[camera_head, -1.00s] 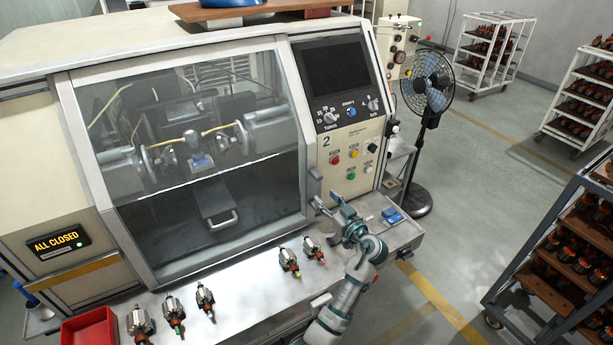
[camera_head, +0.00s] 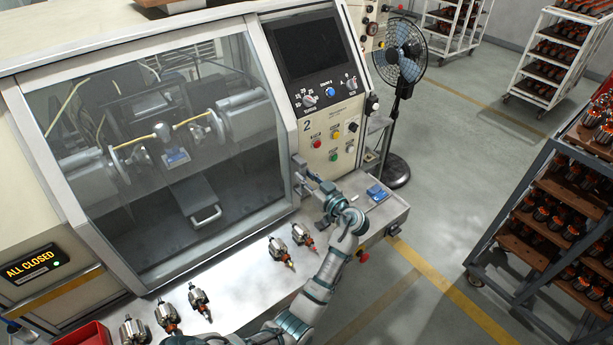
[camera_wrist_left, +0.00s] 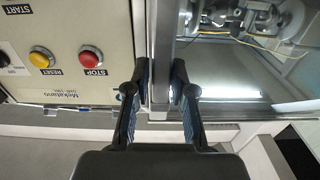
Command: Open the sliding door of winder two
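Winder two (camera_head: 307,127) is the cream machine with a "2" on its control panel. Its sliding door (camera_head: 205,150) is a large clear pane in a grey frame, and it stands closed across the opening. The door's upright handle bar (camera_wrist_left: 161,45) is at its right edge, beside the panel. My left gripper (camera_head: 299,172) is at this edge, low beside the panel. In the left wrist view its two fingers (camera_wrist_left: 163,84) lie on either side of the bar and appear closed in on it. The exact contact is partly hidden. My right gripper is out of view.
A sign (camera_head: 34,264) reads "ALL CLOSED". Several armatures (camera_head: 199,299) and a blue item (camera_head: 377,193) lie on the front ledge. A red bin (camera_head: 85,335) is at the lower left. A fan (camera_head: 401,60) and loaded racks (camera_head: 550,190) stand right, with open floor between.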

